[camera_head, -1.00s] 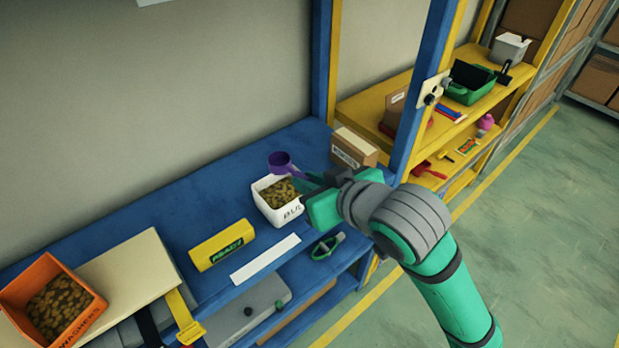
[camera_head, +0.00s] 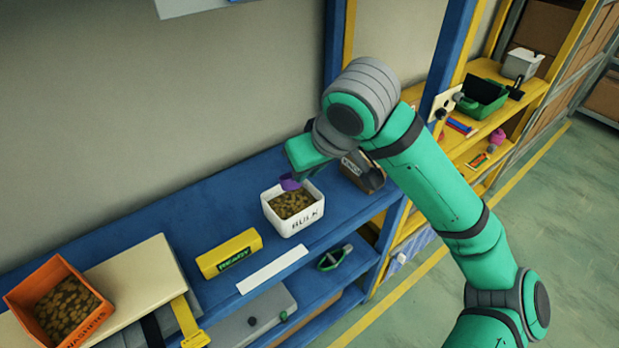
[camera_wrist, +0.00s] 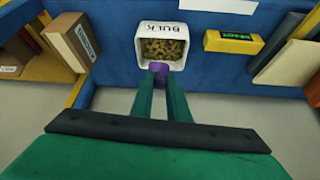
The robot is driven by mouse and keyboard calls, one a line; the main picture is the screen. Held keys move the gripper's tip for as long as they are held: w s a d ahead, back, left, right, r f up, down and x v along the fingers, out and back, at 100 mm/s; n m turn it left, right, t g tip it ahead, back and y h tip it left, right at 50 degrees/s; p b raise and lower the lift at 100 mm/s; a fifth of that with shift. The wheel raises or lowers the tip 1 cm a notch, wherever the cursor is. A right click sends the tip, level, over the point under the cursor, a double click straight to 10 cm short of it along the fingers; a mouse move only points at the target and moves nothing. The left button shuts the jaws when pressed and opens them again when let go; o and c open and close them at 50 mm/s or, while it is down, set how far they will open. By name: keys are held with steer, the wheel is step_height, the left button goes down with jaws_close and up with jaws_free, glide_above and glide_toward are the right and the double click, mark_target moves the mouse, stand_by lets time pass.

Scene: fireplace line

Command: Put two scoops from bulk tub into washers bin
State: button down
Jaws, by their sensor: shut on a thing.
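The white bulk tub (camera_head: 298,222), lettered BULK, stands on the blue shelf with brown pieces inside. It also shows in the wrist view (camera_wrist: 182,28). The orange washers bin (camera_head: 75,340), at the far left, holds similar brown pieces. My gripper (camera_wrist: 160,78) is shut on the purple scoop (camera_wrist: 158,68), at the edge of the tub in the wrist view. In the head view the scoop (camera_head: 290,183) shows just above the tub's back rim, below my gripper (camera_head: 302,176). Whether it touches the tub or holds anything I cannot tell.
A yellow READY block (camera_head: 229,253) and a white strip (camera_head: 272,269) lie left of the tub. A cardboard box (camera_head: 362,172) stands to its right, partly behind my arm. A cream board (camera_head: 130,283) lies beside the washers bin. A blue upright (camera_head: 448,70) stands at right.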

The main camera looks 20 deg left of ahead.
steer(key=shift+w+a+r+g+h, duration=0.3)
steer(key=shift+w+a+g+h, duration=0.05)
steer(key=shift+a+g+h, duration=0.2)
step_height(320, 180, down, 8)
steer(key=shift+f, duration=0.15)
stand_by(0.3)
stand_by(0.8)
steer(key=shift+w, duration=0.1)
stand_by(0.5)
